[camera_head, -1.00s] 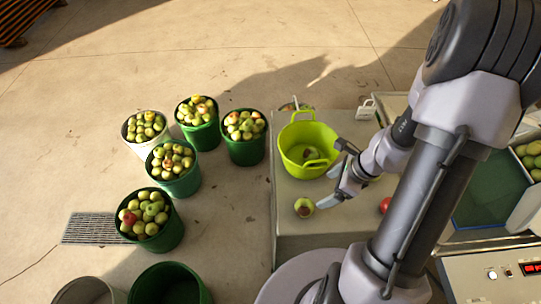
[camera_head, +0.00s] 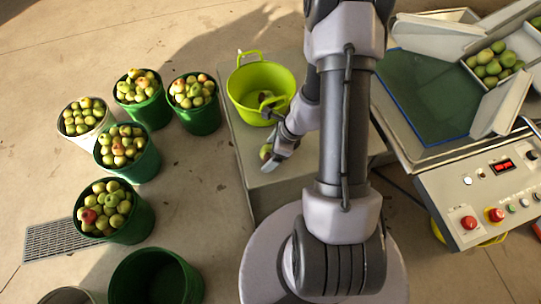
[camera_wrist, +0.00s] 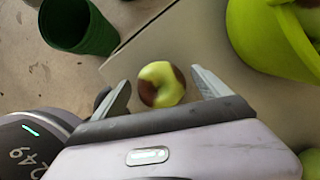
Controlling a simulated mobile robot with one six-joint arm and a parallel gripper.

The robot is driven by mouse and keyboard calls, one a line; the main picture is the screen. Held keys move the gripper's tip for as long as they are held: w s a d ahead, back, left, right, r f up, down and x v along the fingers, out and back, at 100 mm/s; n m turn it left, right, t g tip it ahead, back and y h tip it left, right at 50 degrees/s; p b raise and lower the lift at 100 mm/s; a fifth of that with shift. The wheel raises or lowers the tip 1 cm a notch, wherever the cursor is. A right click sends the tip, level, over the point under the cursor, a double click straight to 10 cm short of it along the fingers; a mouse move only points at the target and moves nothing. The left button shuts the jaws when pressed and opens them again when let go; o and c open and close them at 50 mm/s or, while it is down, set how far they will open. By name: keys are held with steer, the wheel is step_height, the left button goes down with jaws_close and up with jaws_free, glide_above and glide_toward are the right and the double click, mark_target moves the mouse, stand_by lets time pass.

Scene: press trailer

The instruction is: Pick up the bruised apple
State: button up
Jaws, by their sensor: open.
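The bruised apple (camera_wrist: 161,84) is yellow-green with brown patches. In the wrist view it sits on the grey table top between the two open fingers of my gripper (camera_wrist: 162,92), with a gap on each side. In the head view the apple (camera_head: 265,152) is partly hidden behind my gripper (camera_head: 275,146). A lime-green tub (camera_head: 262,90) with two handles stands on the table just behind it, with apples inside. The tub also shows at the upper right of the wrist view (camera_wrist: 262,40).
Several green buckets (camera_head: 124,204) and a white bucket (camera_head: 84,134) of apples stand on the floor at left. An empty green bucket (camera_head: 155,280) is at front left. At right is a machine with a control panel (camera_head: 490,190) and a tray of green apples.

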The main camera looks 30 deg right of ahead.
steer(key=c, duration=1.6)
steer(key=shift+r, duration=0.1)
